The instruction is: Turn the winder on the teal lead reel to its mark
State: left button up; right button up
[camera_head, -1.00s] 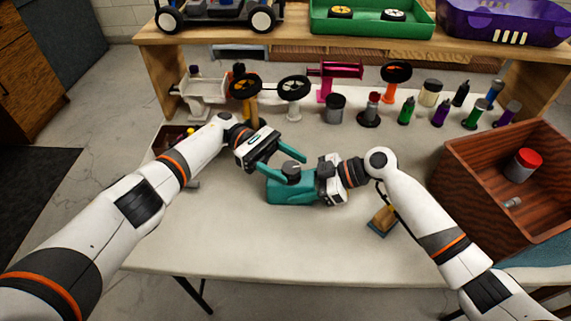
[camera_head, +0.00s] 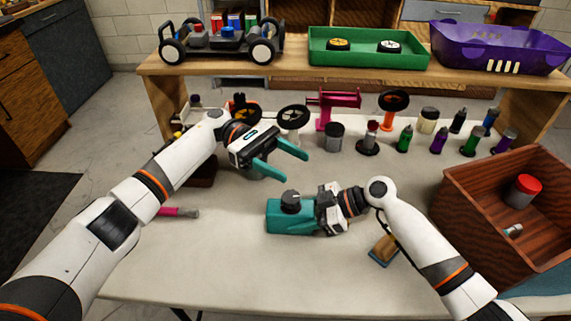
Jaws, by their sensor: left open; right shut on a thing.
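The teal lead reel (camera_head: 285,218) lies on the white table near the middle. Its dark round winder (camera_head: 291,201) is on top, with a pale line on it. My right gripper (camera_head: 318,212) is shut on the right end of the reel, and its fingers are mostly hidden. My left gripper (camera_head: 284,166) is open and empty, with teal fingers, above and behind the reel and apart from the winder. I cannot make out a mark on the reel.
A wooden box (camera_head: 480,253) with a red-lidded jar stands at the right. Bottles and jars (camera_head: 404,138) and wheel stands line the table's back. A pink-handled tool (camera_head: 178,212) lies at left. A shelf behind holds a car chassis (camera_head: 220,45), a green tray (camera_head: 368,62) and a purple basket (camera_head: 497,62).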

aim_at(291, 197)
pick_arm(q)
jog(key=s+d+r+n+t+y, duration=0.2)
jog(key=s+d+n+t+y, duration=0.15)
jog(key=n+y, duration=0.8)
jog(key=w+f+n+t+y, duration=0.1)
jog(key=f+n+t, duration=0.1)
jog(key=n, duration=0.4)
jog(key=a+f+n+t+y, duration=0.1)
jog(key=f+n+t, duration=0.1)
jog(key=f+n, duration=0.2)
jog(key=w+a+f+n+t+y, duration=0.1)
jog(key=f+n+t, duration=0.2)
jog(key=n, duration=0.5)
jog(key=shift+w+a+f, duration=0.1)
jog(key=shift+w+f, duration=0.2)
jog(key=shift+f, duration=0.1)
